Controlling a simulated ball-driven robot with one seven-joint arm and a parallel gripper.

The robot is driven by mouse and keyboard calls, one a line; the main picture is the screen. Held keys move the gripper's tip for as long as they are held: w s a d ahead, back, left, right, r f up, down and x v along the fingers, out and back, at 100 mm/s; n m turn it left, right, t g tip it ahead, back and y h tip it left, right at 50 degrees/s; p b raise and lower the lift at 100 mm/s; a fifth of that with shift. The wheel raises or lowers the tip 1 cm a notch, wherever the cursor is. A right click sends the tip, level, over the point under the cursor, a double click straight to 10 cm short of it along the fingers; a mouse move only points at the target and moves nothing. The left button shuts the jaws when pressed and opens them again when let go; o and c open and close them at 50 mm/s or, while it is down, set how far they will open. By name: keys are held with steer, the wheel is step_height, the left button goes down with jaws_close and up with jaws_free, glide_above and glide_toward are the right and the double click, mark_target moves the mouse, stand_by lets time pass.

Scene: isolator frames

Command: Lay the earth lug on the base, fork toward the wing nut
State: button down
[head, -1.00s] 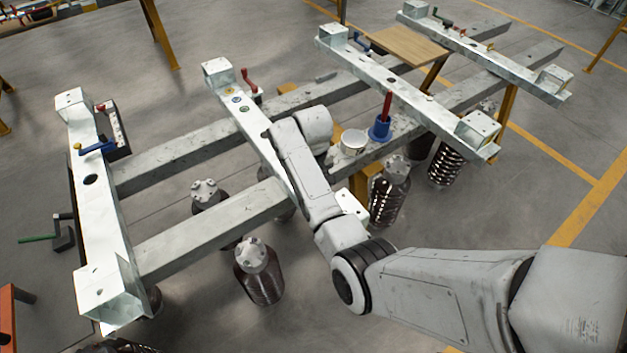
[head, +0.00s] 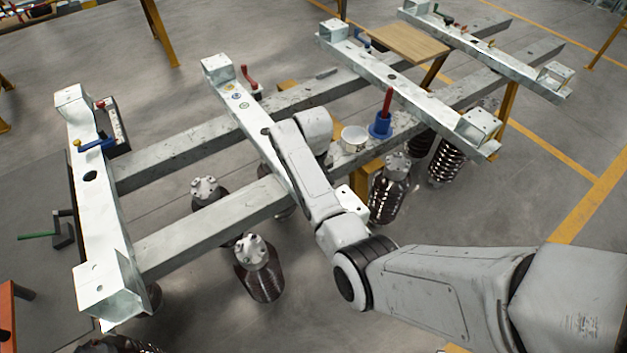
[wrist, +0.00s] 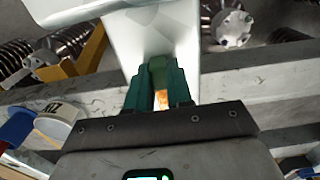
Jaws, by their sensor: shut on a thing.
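My gripper (wrist: 160,72) shows in the wrist view with dark green fingers close together. It is shut on a small copper-orange piece (wrist: 162,98), likely the earth lug, mostly hidden between the fingers. Its fork and the way it points cannot be made out. The fingers are over a pale metal cross-beam (wrist: 150,25); whether they touch it I cannot tell. In the head view my arm hides the gripper and part of the middle cross-beam (head: 222,82). I cannot pick out the wing nut or which part is the base.
Two long grey rails (head: 200,235) carry several cross-beams. A red-handled tool in a blue holder (head: 380,128) and a round white tin (head: 354,138) stand right of my arm. A red crank (head: 250,78) sits by the middle beam. Ribbed brown insulators (head: 258,270) hang below.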

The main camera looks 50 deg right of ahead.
steer(key=c, duration=0.9)
jaws_free()
steer(key=shift+c, duration=0.2)
step_height(320, 180, up, 11)
steer(key=shift+f, duration=0.15)
